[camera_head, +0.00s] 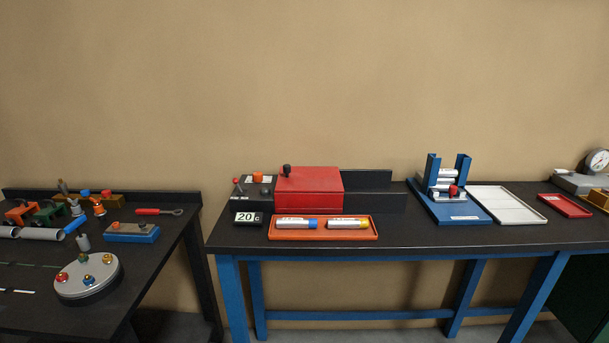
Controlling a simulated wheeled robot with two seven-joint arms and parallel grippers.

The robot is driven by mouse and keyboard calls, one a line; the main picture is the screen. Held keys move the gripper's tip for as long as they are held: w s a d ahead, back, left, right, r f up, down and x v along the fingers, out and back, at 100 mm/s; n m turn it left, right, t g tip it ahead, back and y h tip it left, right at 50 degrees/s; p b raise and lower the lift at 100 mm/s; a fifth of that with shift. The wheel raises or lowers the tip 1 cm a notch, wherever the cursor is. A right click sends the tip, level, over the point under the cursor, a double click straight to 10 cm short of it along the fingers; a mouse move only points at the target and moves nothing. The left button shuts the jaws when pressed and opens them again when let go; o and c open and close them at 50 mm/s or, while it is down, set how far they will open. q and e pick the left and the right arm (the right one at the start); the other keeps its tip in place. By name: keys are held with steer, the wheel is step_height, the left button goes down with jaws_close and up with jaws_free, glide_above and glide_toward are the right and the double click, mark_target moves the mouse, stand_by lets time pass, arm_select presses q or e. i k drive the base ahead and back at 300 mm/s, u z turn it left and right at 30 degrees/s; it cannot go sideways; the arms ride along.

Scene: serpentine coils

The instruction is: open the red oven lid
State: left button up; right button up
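The red oven lid (310,185) lies flat and shut on top of the dark oven box, on the middle table. A dark knob (287,170) stands on the lid's left part, towards the back. A control panel (256,186) with an orange knob and a small red-tipped lever adjoins the lid on its left. A small display (247,218) reading about 20 C stands in front of the panel. Neither of my grippers shows in the head view.
An orange tray (323,237) with two labelled tubes lies in front of the oven. A blue fixture (448,205), a white tray (507,204) and a red tray (565,206) stand to the right. The left table (35,315) holds several tools and a round plate.

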mark_target(291, 179)
steer(key=z, duration=1.9)
steer(key=i, duration=1.15)
steer(key=u, duration=3.75)
